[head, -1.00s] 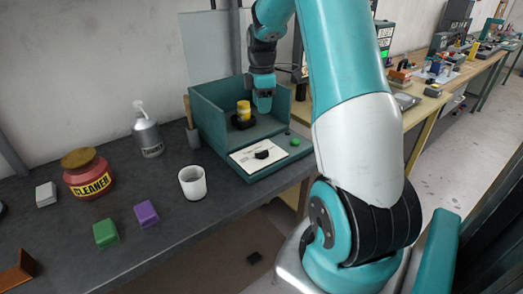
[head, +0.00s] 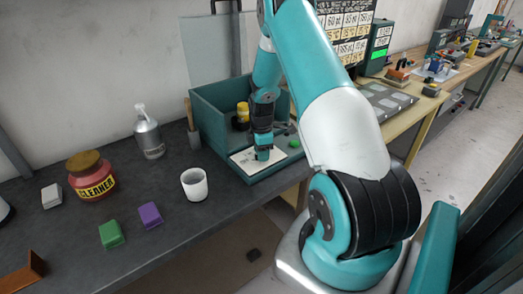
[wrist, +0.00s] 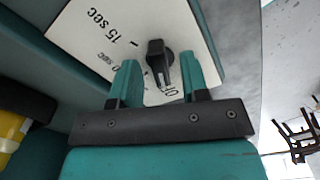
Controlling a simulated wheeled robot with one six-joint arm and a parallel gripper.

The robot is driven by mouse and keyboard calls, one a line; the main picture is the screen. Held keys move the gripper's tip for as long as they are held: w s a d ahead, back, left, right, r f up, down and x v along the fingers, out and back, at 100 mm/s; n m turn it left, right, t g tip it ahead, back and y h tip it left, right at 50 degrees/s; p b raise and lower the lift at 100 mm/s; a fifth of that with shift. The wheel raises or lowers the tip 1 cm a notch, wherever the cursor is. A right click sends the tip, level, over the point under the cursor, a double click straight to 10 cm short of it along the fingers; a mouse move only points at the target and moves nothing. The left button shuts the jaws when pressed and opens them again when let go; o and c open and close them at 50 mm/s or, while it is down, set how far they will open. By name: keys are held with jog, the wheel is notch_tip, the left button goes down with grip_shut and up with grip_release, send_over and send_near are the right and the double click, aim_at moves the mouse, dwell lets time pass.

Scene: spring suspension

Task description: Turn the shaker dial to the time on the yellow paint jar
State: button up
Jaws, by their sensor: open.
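The shaker is a teal open box (head: 208,122) on the dark bench in the head view. The yellow paint jar (head: 243,111) stands inside it; its yellow side also shows at the left of the wrist view (wrist: 12,135). The dial is a black pointer knob (wrist: 157,62) on a white plate (wrist: 85,28) with "15 sec" and other partly hidden time marks. My gripper (wrist: 158,80) is open, with one teal finger on each side of the knob's lower part. In the head view my gripper (head: 263,155) is over the plate and hides the knob. The jar's time is not readable.
A white cup (head: 194,184), a green block (head: 111,235) and a purple block (head: 150,215) stand left of the shaker. A red cleaner jar (head: 91,176) and a grey bottle (head: 148,136) are farther left. A green button (head: 294,143) is right of the plate.

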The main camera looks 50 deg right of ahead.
jog(key=shift+f, duration=0.15)
grip_shut()
